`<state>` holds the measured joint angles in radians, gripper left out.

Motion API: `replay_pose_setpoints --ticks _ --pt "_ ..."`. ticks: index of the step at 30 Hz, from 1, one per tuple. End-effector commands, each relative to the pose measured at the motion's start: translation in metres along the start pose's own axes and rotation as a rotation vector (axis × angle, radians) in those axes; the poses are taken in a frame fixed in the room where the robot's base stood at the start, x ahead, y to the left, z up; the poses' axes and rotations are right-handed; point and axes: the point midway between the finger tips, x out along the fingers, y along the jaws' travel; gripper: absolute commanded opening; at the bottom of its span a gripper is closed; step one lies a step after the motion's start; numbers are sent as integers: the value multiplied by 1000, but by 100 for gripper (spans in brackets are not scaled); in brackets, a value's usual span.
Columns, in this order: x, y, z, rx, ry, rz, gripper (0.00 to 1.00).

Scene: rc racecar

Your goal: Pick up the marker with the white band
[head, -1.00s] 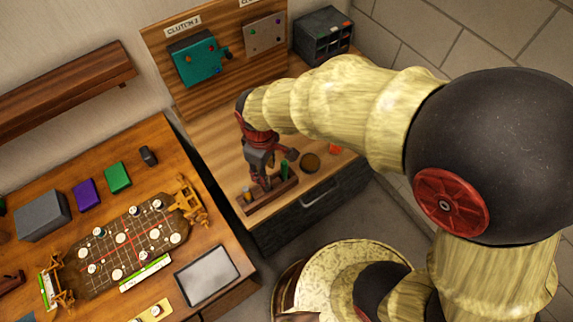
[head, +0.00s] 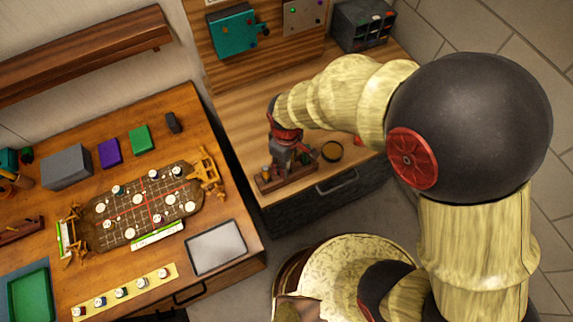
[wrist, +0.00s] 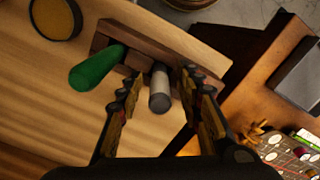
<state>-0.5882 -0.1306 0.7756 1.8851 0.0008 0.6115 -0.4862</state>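A dark wooden holder (wrist: 172,42) stands on the wooden counter; it also shows in the head view (head: 272,185). In the wrist view a pale grey-white cylindrical marker (wrist: 160,92) with a darker end stands in it. A green marker (wrist: 97,68) stands to its left. My gripper (wrist: 161,75) is open, with one finger on each side of the pale marker; contact cannot be told. In the head view my gripper (head: 287,165) hides part of the holder.
A round dark-rimmed dish (head: 331,151) sits right of the holder. A teal box (head: 232,32) is on the back panel. A gap separates desk and counter.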

Motion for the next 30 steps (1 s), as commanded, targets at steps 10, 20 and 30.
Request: replay_pose_setpoints --ticks 10,20,30 --pt "0 0 0 0 0 0 16" --pt "0 0 0 0 0 0 0" --pt "-4 0 0 0 1 1 0"
